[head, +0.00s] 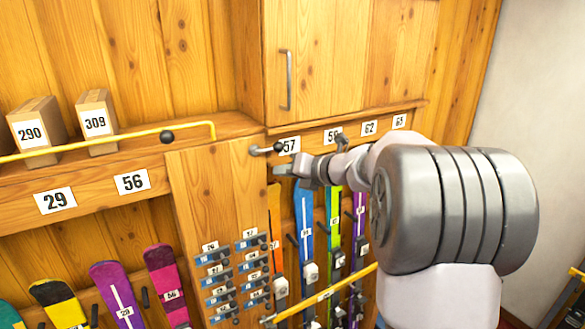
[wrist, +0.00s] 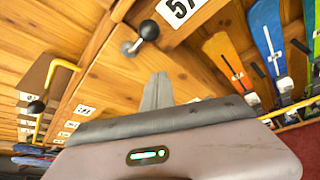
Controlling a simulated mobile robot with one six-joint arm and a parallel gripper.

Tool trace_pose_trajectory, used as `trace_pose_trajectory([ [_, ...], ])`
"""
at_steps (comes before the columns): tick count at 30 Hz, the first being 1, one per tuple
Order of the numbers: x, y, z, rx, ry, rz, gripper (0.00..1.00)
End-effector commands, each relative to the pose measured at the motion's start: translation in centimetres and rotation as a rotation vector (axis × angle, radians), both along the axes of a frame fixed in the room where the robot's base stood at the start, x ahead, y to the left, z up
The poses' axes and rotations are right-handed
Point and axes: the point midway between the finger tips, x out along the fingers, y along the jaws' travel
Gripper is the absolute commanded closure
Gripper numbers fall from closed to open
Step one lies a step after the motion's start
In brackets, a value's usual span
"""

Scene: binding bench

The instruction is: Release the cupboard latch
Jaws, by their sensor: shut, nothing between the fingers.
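The latch (head: 266,149) is a short metal lever with a black ball end. It sits at the top right corner of a wooden cupboard door (head: 205,190), beside the 57 label, and its ball points right. In the wrist view the latch (wrist: 139,38) shows near the top, beyond my fingertips. My gripper (head: 284,170) is shut and empty just below and right of the latch. In the wrist view the closed fingers (wrist: 158,90) point towards the latch, with a visible gap in the picture. I cannot tell the exact depth between them.
An upper cupboard with a metal handle (head: 289,80) is above. A yellow rail (head: 110,142) with a black ball (head: 167,137) runs left of the latch. Boxes (head: 36,130) stand on the left shelf. Skis (head: 305,230) hang close below my gripper, near a lower yellow rail (head: 325,294).

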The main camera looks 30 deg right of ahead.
Motion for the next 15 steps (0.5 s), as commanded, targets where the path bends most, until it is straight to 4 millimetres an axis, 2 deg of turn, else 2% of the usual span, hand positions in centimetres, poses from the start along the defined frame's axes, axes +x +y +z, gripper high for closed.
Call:
trace_pose_trajectory([
  [5,3.4,1.1,-1.4,0.000,0.002,0.002,1.00],
  [6,3.9,1.1,-1.2,-0.001,0.000,0.000,1.00],
  [9,4.0,-0.1,0.6,-0.001,-0.001,-0.002,1.00],
  [15,4.2,-1.0,1.9,0.000,-0.001,-0.001,1.00],
])
